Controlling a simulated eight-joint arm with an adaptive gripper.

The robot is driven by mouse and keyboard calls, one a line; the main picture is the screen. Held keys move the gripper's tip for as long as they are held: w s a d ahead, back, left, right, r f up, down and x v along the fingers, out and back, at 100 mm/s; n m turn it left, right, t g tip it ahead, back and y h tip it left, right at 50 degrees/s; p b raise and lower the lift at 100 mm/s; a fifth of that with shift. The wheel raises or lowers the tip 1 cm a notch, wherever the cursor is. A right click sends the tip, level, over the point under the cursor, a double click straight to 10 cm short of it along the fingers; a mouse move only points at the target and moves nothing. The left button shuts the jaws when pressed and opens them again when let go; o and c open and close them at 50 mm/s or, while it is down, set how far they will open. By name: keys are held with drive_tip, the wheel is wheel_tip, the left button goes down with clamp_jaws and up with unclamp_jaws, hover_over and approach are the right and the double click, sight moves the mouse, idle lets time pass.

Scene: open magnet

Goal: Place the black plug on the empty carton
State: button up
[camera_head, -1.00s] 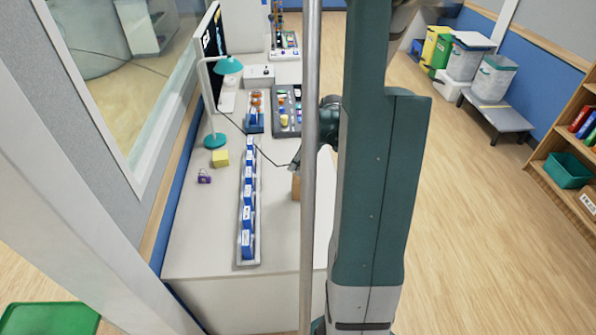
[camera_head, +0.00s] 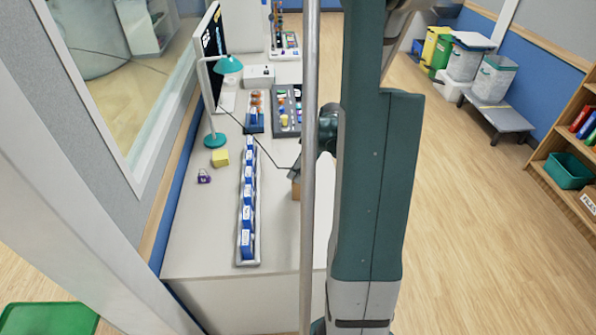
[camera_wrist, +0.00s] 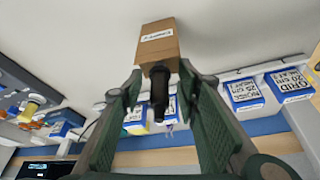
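In the wrist view, the black plug (camera_wrist: 160,90) shows between the fingers of my gripper (camera_wrist: 160,80). The fingers stand apart, with a visible gap on each side of the plug. The plug's wide end overlaps the edge of a brown carton (camera_wrist: 158,50) with a white label; it looks to be against the carton, but I cannot be sure of contact. In the head view, the carton (camera_head: 296,193) stands on the white table, partly behind a grey pole. My gripper (camera_head: 294,173) is just above it, and the plug cannot be made out there.
A long rack of blue-and-white labelled boxes (camera_head: 247,210) stands left of the carton. A yellow block (camera_head: 221,157), a purple item (camera_head: 204,176) and a teal lamp (camera_head: 215,140) are farther left. A thin black cable (camera_head: 262,146) runs across the rack toward my gripper.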

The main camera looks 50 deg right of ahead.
drive_tip(key=shift+r, duration=0.2)
drive_tip(key=p+v, duration=0.1)
drive_tip(key=v, duration=1.1)
drive_tip(key=shift+p, duration=0.3)
drive_tip(key=shift+s+f, duration=0.1)
drive_tip(key=shift+a, duration=0.1)
idle(0.7)
drive_tip(key=w+a+r+m, duration=0.1)
drive_tip(key=a+r, duration=0.3)
drive_tip(key=a, duration=0.4)
drive_tip(key=w+a+r+h, duration=0.1)
drive_tip(key=w+a+r, duration=0.15)
drive_tip(key=a, duration=0.45)
drive_tip(key=w+a+r+m, duration=0.1)
drive_tip(key=a+r, duration=0.3)
drive_tip(key=a, duration=0.4)
drive_tip(key=s+a+r+t, duration=0.1)
drive_tip(key=s+a, duration=0.2)
drive_tip(key=a, duration=0.4)
drive_tip(key=s+a+r+m+t, duration=0.1)
drive_tip(key=s+a+r, duration=0.1)
drive_tip(key=a, duration=0.6)
drive_tip(key=s+a+r+m+t, duration=0.1)
drive_tip(key=s+a, duration=0.3)
drive_tip(key=a, duration=0.4)
drive_tip(key=shift+a+r+h, duration=0.15)
drive_tip(key=shift+r+h, duration=0.15)
drive_tip(key=shift+r, duration=0.3)
